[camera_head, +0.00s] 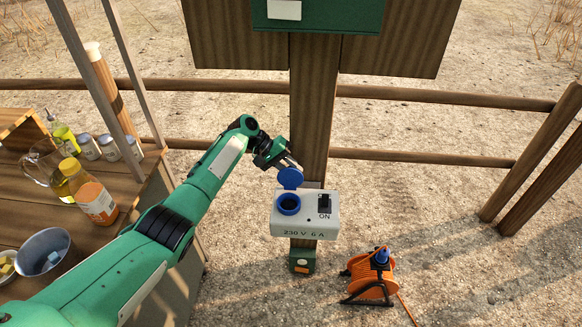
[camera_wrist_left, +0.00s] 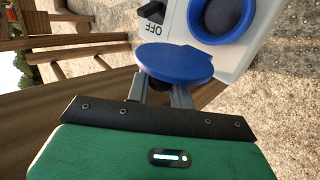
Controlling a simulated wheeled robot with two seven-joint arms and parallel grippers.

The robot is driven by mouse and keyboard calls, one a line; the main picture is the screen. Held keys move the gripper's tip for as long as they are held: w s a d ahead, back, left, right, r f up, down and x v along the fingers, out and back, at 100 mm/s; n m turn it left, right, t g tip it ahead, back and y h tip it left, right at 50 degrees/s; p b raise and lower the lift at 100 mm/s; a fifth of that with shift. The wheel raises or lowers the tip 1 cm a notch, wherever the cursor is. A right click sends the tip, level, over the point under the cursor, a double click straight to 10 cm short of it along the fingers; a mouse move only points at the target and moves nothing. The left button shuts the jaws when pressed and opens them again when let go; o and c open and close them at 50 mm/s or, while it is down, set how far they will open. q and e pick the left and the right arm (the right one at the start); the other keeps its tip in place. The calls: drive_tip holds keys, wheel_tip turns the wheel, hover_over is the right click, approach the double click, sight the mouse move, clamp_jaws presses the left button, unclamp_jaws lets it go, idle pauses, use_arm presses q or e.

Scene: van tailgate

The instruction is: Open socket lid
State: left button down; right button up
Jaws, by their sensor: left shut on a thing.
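The blue socket lid (camera_head: 290,178) stands raised above the round blue socket (camera_head: 288,204) on the white power box (camera_head: 318,222). The box is fixed to a wooden post and marked 230 V 6 A. My left gripper (camera_head: 290,165) is at the lid's upper edge. In the left wrist view its two grey fingers (camera_wrist_left: 160,92) are shut on the lid (camera_wrist_left: 175,62), and the lid hides their tips. The socket's dark opening (camera_wrist_left: 218,15) is uncovered in that view. My right gripper is not in view.
A black switch (camera_head: 324,203) sits beside the socket. An orange cable reel (camera_head: 372,277) with a blue plug stands on the ground at lower right. A wooden counter with jars, bottles and a bowl (camera_head: 45,257) is at left. Rails run behind the post.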

use_arm(q)
drive_tip(key=shift+w, duration=0.1)
idle(0.3)
drive_tip(key=c, duration=1.3)
unclamp_jaws()
drive_tip(key=shift+f, duration=0.1)
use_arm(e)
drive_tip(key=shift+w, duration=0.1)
use_arm(q)
drive_tip(key=b+v, duration=0.1)
drive_tip(key=v, duration=1.3)
drive_tip(key=shift+w, duration=0.1)
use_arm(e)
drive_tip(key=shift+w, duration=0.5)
use_arm(q)
drive_tip(key=shift+d, duration=0.1)
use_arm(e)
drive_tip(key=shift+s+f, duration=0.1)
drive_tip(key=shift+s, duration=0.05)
